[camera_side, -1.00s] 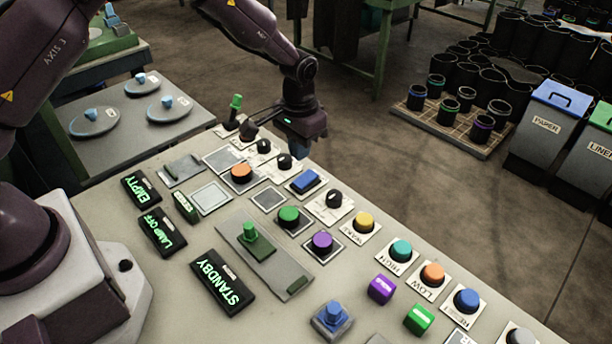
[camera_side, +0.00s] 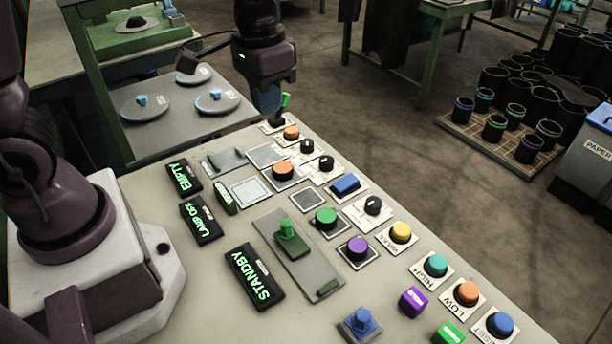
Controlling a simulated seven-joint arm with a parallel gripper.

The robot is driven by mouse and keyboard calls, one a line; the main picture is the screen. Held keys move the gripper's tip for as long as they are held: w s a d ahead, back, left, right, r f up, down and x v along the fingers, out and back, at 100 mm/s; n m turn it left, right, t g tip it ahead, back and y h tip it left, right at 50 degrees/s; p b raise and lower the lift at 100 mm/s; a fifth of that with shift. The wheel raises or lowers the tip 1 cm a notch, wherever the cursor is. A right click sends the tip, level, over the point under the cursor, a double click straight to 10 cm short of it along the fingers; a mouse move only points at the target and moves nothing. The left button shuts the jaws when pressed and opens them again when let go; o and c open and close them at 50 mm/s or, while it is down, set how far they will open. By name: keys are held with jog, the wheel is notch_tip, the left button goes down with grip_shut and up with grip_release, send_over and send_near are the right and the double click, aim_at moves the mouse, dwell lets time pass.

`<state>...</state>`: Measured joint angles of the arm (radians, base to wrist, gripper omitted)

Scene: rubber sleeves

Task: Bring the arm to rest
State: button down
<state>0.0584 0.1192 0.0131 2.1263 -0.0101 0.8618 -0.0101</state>
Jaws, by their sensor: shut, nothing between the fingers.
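My gripper (camera_side: 267,106) hangs from the upper middle of the side view, at the far end of the control panel (camera_side: 215,285). It is shut, with nothing visible in it. Its tip is just left of the green-handled lever (camera_side: 285,101) and looks close to it in the picture; I cannot tell whether they touch. A green slider handle (camera_side: 290,238) stands upright on a grey plate.
Several coloured buttons, including an orange one (camera_side: 283,170) and a purple one (camera_side: 357,247), and black knobs (camera_side: 373,205) cover the panel. Discs with blue knobs (camera_side: 216,101) lie on the grey table behind. Black sleeves (camera_side: 526,147) stand on a pallet to the right. Open floor lies between.

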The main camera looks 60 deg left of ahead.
jog(key=s+a+r+t, duration=0.1)
jog(key=s+r+t, duration=0.4)
jog(key=s+r, duration=0.5)
jog(key=shift+s+a, duration=0.3)
jog(key=shift+s, duration=0.9)
jog(key=shift+r, duration=0.1)
